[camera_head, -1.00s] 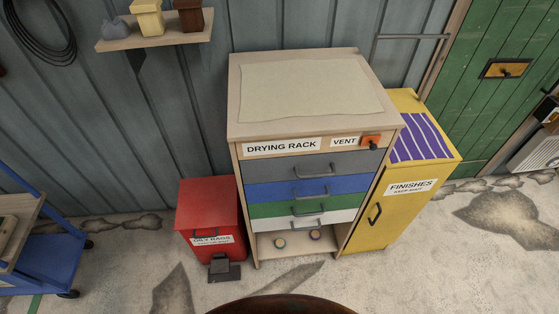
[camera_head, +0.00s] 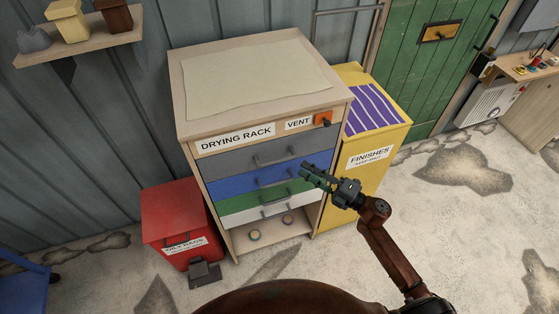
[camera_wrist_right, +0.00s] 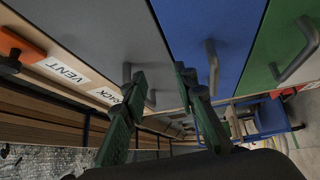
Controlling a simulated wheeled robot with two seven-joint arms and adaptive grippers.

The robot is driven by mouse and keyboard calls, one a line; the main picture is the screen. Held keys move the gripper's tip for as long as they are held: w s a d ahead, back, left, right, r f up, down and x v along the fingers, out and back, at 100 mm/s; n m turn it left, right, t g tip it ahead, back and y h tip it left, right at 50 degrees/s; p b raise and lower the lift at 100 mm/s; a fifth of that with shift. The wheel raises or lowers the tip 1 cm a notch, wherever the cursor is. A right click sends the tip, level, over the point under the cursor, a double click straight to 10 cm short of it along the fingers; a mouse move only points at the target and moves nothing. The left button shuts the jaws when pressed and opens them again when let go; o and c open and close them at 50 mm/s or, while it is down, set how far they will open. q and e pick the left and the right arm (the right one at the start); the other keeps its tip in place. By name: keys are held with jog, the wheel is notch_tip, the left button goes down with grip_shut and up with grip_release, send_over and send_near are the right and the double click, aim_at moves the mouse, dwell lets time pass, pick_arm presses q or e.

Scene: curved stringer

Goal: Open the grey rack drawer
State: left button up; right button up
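The grey rack drawer (camera_head: 228,160) is the top drawer of the drying rack and looks closed, with a dark bar handle (camera_head: 273,158) on its front. My right gripper (camera_head: 306,172) is in front of the rack, to the right of this handle and nearer the blue drawer's right part in the head view. In the right wrist view the grey front (camera_wrist_right: 115,35) fills the upper left. The green-black fingers (camera_wrist_right: 160,74) are apart, with the grey drawer's handle partly hidden behind one finger. I see no contact with it. My left gripper is not in view.
Blue (camera_head: 232,185), green (camera_head: 234,205) and white (camera_head: 240,218) drawers lie below, each with a handle. A red oily rags bin (camera_head: 175,212) stands left and a yellow finishes cabinet (camera_head: 345,185) right. An orange vent switch (camera_head: 322,119) sits above the grey drawer.

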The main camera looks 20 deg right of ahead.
aim_at(279, 160)
jog(key=s+a+r+n+g+y, duration=0.2)
jog(key=a+r+n+y, duration=0.1)
jog(key=a+r+n, duration=0.15)
jog(key=shift+m, duration=0.35)
jog(key=x, duration=0.7)
jog(key=shift+w+d+r, duration=0.1)
jog(key=shift+d+r, duration=0.05)
jog(key=shift+r, duration=0.2)
jog(key=shift+c, duration=0.6)
grip_shut()
